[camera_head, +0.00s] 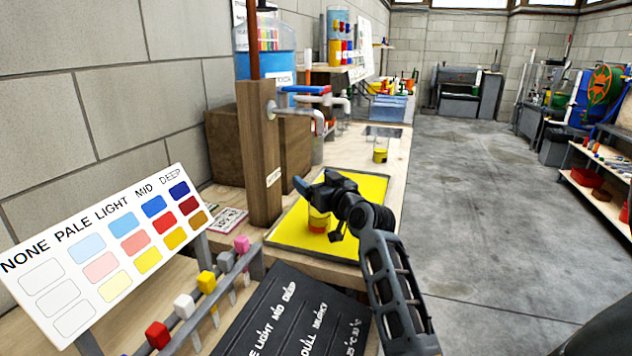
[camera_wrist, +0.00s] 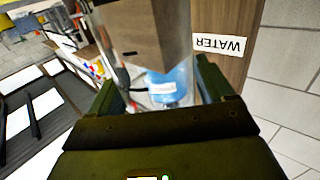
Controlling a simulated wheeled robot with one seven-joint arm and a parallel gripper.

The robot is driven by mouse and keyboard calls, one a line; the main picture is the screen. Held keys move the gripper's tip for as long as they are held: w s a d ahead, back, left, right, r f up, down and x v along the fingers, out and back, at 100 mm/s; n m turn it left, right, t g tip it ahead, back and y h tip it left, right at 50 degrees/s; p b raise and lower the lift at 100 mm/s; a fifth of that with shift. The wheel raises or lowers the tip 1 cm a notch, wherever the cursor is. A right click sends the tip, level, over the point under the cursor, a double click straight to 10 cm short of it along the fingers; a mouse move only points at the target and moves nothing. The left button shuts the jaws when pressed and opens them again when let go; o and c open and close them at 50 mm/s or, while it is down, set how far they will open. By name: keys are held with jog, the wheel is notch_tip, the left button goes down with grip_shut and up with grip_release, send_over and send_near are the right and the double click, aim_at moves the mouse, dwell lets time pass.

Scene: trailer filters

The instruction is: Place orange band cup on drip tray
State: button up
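A clear cup with yellow and orange-red colouring (camera_head: 318,221) is under my gripper in the head view, over the yellow-floored tray with a grey rim (camera_head: 278,243). My arm partly hides the cup. I cannot tell whether its base touches the tray. My gripper (camera_head: 312,188) is seen from the side there. In the wrist view the two dark green fingers (camera_wrist: 160,88) stand on either side of a clear vessel wall (camera_wrist: 122,25) that fills the space between them. Its coloured band does not show in that view.
A wooden post (camera_head: 260,150) and a grey tap (camera_head: 303,112) stand behind the tray. Another cup with yellow (camera_head: 380,155) stands farther along the bench. A colour chart (camera_head: 110,255), a rack of coloured knobs (camera_head: 205,285) and a black board (camera_head: 295,315) are in front.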

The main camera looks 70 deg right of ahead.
jog(key=shift+o, duration=0.7)
jog(key=shift+r, duration=0.25)
jog(key=v, duration=1.2)
